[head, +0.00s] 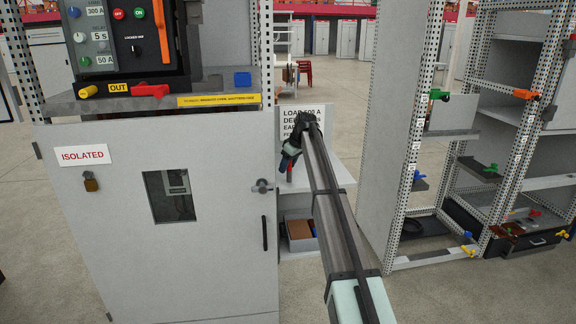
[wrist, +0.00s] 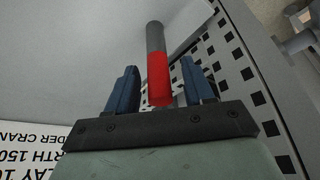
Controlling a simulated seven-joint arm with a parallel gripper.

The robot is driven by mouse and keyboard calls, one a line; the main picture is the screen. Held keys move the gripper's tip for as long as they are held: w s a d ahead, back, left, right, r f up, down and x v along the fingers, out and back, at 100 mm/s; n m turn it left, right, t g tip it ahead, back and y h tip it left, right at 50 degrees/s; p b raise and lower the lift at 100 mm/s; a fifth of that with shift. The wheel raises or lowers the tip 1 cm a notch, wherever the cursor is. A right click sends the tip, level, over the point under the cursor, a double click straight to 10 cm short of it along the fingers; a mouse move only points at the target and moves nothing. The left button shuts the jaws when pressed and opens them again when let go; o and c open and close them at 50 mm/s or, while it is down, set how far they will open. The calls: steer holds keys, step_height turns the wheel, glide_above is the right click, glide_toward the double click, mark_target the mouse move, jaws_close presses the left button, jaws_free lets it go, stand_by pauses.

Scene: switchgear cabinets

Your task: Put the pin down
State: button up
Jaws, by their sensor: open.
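The pin (wrist: 158,75) is a rod with a grey end and a red end. In the wrist view it lies between the two blue fingers of my gripper (wrist: 160,88), with a gap on each side. In the head view my gripper (head: 288,160) is above a small grey cabinet top (head: 325,177), beside the large cabinet. A small red piece (head: 290,173), likely the pin, shows just below the fingers there. The fingers are open. Whether the pin's lower end touches the surface cannot be told.
A sign (head: 300,118) stands behind my gripper. A bin (head: 300,235) sits on the lower shelf. Perforated racks (head: 395,140) stand right, with floor between.

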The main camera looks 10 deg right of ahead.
steer(key=v, duration=1.2)
steer(key=shift+r, duration=0.15)
